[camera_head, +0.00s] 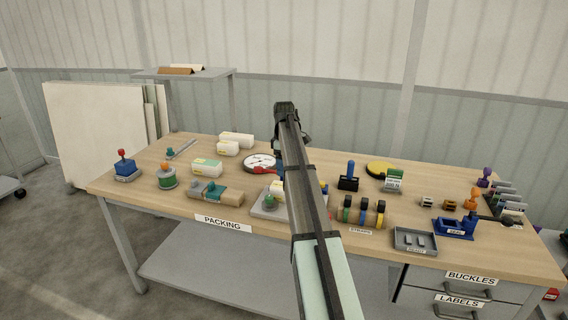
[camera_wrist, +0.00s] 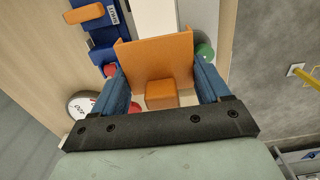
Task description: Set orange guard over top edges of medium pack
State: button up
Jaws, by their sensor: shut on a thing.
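In the wrist view my gripper (camera_wrist: 161,84) has its two blue fingers on either side of the small block of an orange guard (camera_wrist: 155,53). The guard is a flat orange plate with a bent edge. A white surface (camera_wrist: 155,16), possibly the medium pack, lies beyond its far edge; I cannot tell whether they touch. In the head view a pale pack (camera_head: 277,188) shows partly beside my arm, on a grey fixture (camera_head: 265,213). My arm hides the gripper and guard there, apart from a bit of blue near the dial.
A round dial (camera_head: 259,162) stands near the arm. A green knob (camera_wrist: 205,51) and a red knob (camera_wrist: 110,70) flank the guard. A blue labelled stand (camera_wrist: 104,27) is close by. Several white packs (camera_head: 206,167) lie left. Strap rolls (camera_head: 362,212) and a grey tray (camera_head: 416,240) are right.

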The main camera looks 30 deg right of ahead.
jog(key=shift+f, duration=2.6)
jog(key=shift+f, duration=1.7)
jog(key=o, duration=1)
jog(key=shift+r, duration=0.1)
notch_tip(320, 180, up, 14)
jog(key=shift+f, duration=0.15)
